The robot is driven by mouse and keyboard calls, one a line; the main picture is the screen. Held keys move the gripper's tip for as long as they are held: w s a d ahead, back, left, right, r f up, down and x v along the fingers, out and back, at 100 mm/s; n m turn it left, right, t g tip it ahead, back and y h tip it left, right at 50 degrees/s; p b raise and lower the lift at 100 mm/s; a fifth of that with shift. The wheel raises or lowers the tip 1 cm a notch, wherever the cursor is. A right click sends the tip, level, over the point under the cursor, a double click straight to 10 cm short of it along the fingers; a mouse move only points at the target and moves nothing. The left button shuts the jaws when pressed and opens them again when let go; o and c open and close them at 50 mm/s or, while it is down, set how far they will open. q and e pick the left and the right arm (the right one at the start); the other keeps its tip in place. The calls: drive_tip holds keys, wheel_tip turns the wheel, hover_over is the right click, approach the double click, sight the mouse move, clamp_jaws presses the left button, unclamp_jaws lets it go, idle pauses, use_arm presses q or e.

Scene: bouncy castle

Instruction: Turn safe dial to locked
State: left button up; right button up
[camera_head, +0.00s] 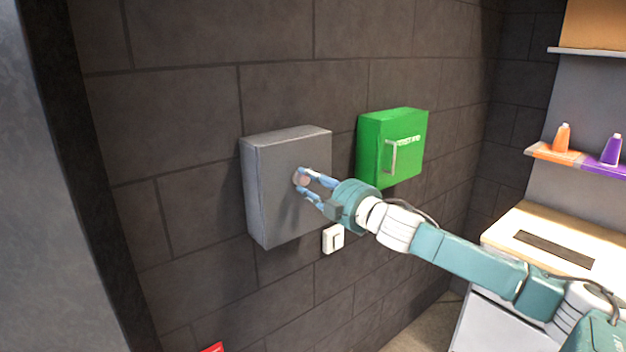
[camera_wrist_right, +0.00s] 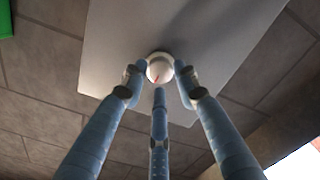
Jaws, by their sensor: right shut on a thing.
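The grey safe (camera_head: 286,205) is a box mounted on the dark block wall, and its face also fills the upper part of the right wrist view (camera_wrist_right: 215,40). Its round, pale dial (camera_head: 301,179) sits on the front face. In the right wrist view the dial (camera_wrist_right: 159,68) shows a small red mark pointing toward the lower left. My right gripper (camera_head: 309,185) has its blue fingers around the dial, shut on it; in the wrist view a third finger comes up from below. No lettering on the dial can be read. My left gripper is not in view.
A green first-aid box (camera_head: 391,147) with a handle hangs right of the safe. A white wall switch (camera_head: 333,239) is just below. A counter (camera_head: 520,225) and a shelf with orange (camera_head: 562,137) and purple (camera_head: 611,150) bottles stand at the right.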

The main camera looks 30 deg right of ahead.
drive_tip(key=shift+r+n, duration=0.35)
drive_tip(key=shift+n, duration=0.25)
